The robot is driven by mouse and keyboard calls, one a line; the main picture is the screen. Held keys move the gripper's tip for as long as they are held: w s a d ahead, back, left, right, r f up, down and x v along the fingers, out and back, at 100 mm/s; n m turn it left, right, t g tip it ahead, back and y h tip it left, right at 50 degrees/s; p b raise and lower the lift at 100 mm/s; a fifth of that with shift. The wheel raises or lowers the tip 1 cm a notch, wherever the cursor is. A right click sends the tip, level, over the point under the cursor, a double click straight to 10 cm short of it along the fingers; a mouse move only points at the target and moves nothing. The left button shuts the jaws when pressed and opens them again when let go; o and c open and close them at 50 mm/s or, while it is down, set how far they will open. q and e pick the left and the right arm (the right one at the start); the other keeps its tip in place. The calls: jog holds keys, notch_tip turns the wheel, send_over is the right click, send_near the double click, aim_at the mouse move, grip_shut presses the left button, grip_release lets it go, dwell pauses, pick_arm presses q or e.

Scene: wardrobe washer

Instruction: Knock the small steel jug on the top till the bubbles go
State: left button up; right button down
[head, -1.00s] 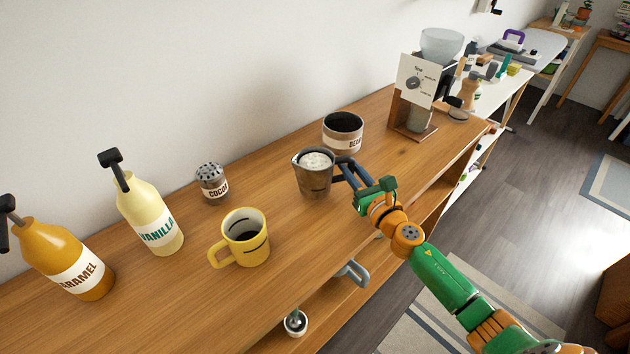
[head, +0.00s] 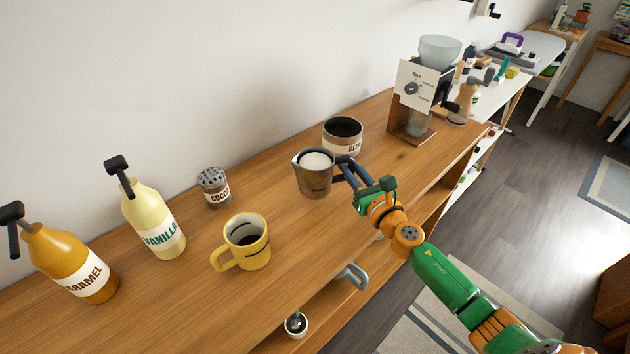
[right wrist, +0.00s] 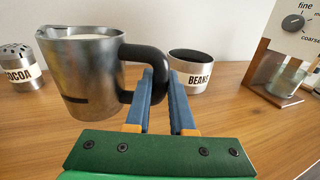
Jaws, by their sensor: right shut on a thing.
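The small steel jug (head: 314,180) stands upright over the wooden top (head: 290,232), filled with smooth white milk (head: 317,161). Its base is at or very near the wood; I cannot tell if it touches. In the right wrist view the jug (right wrist: 88,82) shows at the left, with its dark handle (right wrist: 150,58) towards me. My right gripper (head: 343,168) is shut on the jug's handle, and its blue fingers (right wrist: 158,90) show in the wrist view. My left gripper is not in view.
A beans tin (head: 342,139) stands close behind the jug, and a grinder (head: 415,105) further right. A yellow mug (head: 246,245), cocoa shaker (head: 214,188), vanilla bottle (head: 155,225) and caramel bottle (head: 70,262) stand to the left. Wood between mug and jug is clear.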

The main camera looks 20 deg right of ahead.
aim_at(352, 155)
jog(key=shift+f, duration=0.1)
notch_tip(352, 155, up, 8)
jog(key=p, duration=0.8)
jog(key=shift+r, duration=0.2)
jog(key=shift+f, duration=0.25)
jog(key=s+a+n+g+y+b, duration=0.1)
jog(key=s+a+n+g+y, duration=0.1)
jog(key=s, duration=0.5)
jog(key=s+a+r+n+g+y+b, duration=0.1)
jog(key=s+a+n+g+y, duration=0.2)
jog(key=s+y, duration=0.4)
jog(key=s+a+r+n+g+y+b, duration=0.1)
jog(key=s+a+n+y, duration=0.3)
jog(key=s, duration=0.4)
jog(key=shift+a+n+g+y, duration=0.3)
jog(key=shift+a+n+g, duration=0.3)
jog(key=shift+a+g, duration=0.2)
jog(key=shift+w, duration=0.1)
